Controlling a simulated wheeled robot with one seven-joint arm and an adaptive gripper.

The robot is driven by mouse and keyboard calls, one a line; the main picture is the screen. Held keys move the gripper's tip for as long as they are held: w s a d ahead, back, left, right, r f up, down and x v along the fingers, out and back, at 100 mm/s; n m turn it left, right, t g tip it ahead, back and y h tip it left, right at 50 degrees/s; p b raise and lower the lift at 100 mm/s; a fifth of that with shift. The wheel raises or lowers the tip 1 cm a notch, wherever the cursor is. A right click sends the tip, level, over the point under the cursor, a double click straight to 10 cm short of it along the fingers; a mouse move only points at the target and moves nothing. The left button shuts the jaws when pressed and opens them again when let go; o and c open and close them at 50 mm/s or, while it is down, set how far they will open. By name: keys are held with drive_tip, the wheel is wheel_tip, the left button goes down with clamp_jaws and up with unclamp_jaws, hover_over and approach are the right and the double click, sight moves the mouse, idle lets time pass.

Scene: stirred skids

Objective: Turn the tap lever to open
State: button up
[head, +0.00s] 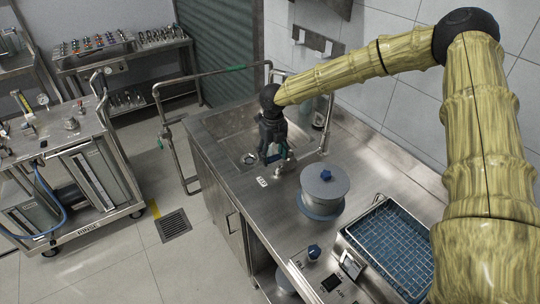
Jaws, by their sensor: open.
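My gripper (274,156) points down over the right rim of the steel sink (225,129). Its dark fingers are open. A small metal fitting (290,164) stands on the counter beside the fingertips, and a dark blue part shows between or just behind the fingers. I cannot tell which of these is the tap lever, or whether the fingers touch it. The gripper hides much of this spot. A thin upright metal pipe (327,126) stands behind the gripper, near the wall.
A grey lidded pot (324,187) stands on the counter (270,207) close to the gripper's right. A blue-lined basket (395,250) and a blue knob (313,252) are nearer. A rail frame (172,150) stands left of the sink. A wheeled cart (95,185) is farther left.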

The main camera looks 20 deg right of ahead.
wheel_tip(320, 180, up, 12)
idle(0.6)
drive_tip(key=shift+f, duration=0.1)
